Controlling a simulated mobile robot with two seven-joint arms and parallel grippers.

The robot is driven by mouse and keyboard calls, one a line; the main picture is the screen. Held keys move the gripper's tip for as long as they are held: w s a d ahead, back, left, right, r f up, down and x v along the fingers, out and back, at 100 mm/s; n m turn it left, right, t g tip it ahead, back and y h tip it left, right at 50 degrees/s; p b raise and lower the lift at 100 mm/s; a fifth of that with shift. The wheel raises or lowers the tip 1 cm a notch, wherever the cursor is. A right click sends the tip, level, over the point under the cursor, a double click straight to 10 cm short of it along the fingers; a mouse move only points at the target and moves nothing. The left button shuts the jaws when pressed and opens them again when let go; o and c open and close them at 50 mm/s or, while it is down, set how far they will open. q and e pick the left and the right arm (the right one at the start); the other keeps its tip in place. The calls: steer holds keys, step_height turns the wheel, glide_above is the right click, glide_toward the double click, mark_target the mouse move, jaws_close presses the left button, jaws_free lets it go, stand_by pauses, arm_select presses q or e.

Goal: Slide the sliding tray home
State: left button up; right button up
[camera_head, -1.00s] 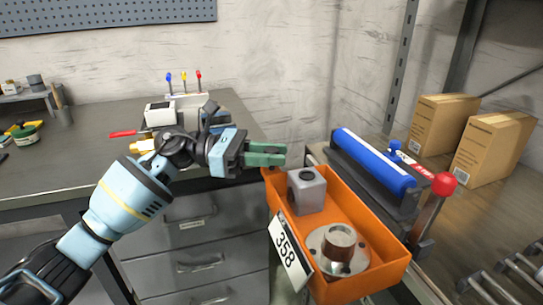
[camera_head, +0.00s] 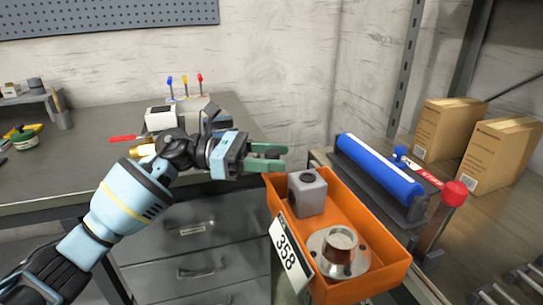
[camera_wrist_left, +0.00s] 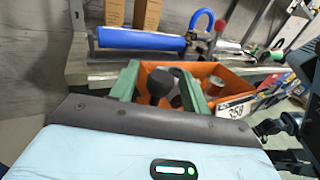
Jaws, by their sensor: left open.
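The sliding tray (camera_head: 385,272) is an orange bin with a white label reading 358, right of centre in the head view. It holds a grey block (camera_head: 307,193) with a round hole and a round metal flange (camera_head: 338,251). My left gripper (camera_head: 284,157), with green fingers, is open just beyond the tray's far left corner. In the left wrist view the orange tray (camera_wrist_left: 232,71) lies ahead of the spread fingers (camera_wrist_left: 158,70). A dark rounded knob (camera_wrist_left: 160,84) shows between them; I cannot tell whether they touch it. My right gripper is out of sight.
A blue roller (camera_head: 378,166) on a dark mount and a red-knobbed lever (camera_head: 455,193) stand close to the tray's right. Cardboard boxes (camera_head: 495,150) sit on the bench behind. A grey workbench (camera_head: 60,172) with drawers lies left, beneath my left arm.

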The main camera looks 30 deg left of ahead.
arm_select(q)
steer(key=shift+a, duration=0.1)
steer(key=v, duration=0.7)
steer(key=shift+s+a+b, duration=0.15)
steer(key=shift+a+b, duration=0.15)
steer(key=shift+f, duration=0.1)
